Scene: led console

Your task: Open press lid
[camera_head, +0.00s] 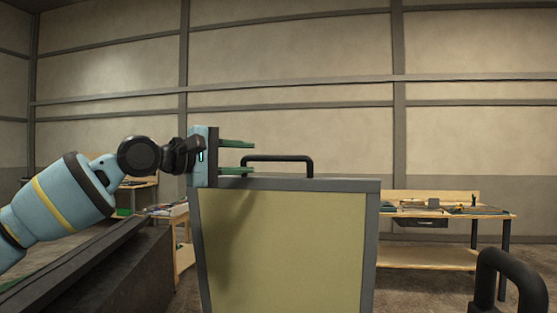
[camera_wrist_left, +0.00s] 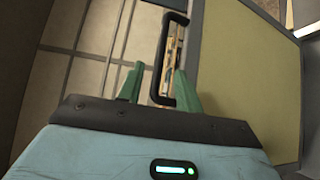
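The press lid (camera_head: 285,250) stands raised in front of me as a beige panel in a grey frame. A black bar handle (camera_head: 290,158) is on its top edge. The lid also shows at the right of the left wrist view (camera_wrist_left: 248,75), with the handle (camera_wrist_left: 166,40) along its edge. My left gripper (camera_head: 254,157) is open at the handle's left end, fingers pointing right. In the left wrist view its green fingers (camera_wrist_left: 159,70) appear on either side of the handle; contact cannot be told. My right gripper is not in view.
A wooden workbench (camera_head: 430,205) with tools stands behind at the right. Another bench (camera_head: 183,255) is partly hidden behind the lid at the left. A dark console edge (camera_head: 110,265) lies below my left arm. A black curved bar (camera_head: 515,275) is at the lower right.

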